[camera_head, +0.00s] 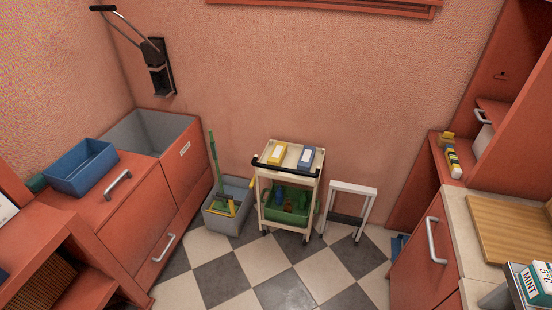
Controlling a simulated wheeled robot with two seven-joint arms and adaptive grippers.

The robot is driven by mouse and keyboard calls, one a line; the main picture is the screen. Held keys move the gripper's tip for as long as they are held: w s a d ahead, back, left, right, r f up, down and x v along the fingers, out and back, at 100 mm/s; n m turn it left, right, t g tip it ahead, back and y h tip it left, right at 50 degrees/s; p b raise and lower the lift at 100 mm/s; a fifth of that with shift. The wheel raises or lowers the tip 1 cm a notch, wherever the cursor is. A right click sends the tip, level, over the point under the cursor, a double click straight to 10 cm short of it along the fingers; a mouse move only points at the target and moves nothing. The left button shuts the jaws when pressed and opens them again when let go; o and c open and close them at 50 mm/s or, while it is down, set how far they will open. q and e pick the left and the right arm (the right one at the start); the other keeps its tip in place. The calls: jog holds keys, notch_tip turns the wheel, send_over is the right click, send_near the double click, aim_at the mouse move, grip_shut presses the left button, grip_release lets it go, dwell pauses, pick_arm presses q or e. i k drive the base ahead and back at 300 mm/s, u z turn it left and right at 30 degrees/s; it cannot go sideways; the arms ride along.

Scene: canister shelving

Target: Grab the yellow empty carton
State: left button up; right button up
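A small yellow carton with a pale top (278,152) stands on the top tray of a cream trolley (291,146), on its left side. A blue carton of similar size (306,157) stands on the same tray to its right, a little apart. Whether the yellow carton is empty cannot be told. Neither of my grippers shows in the head view.
A grey bucket (228,218) with a green-handled tool stands left of the trolley, a white step stool (352,190) right of it. The trolley's lower shelf holds a green crate (289,214). Red cabinets line both sides. The checkered floor (283,286) in front is clear.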

aim_at(277, 158)
jog(key=u, duration=0.4)
jog(key=i, duration=1.85)
jog(key=u, duration=0.15)
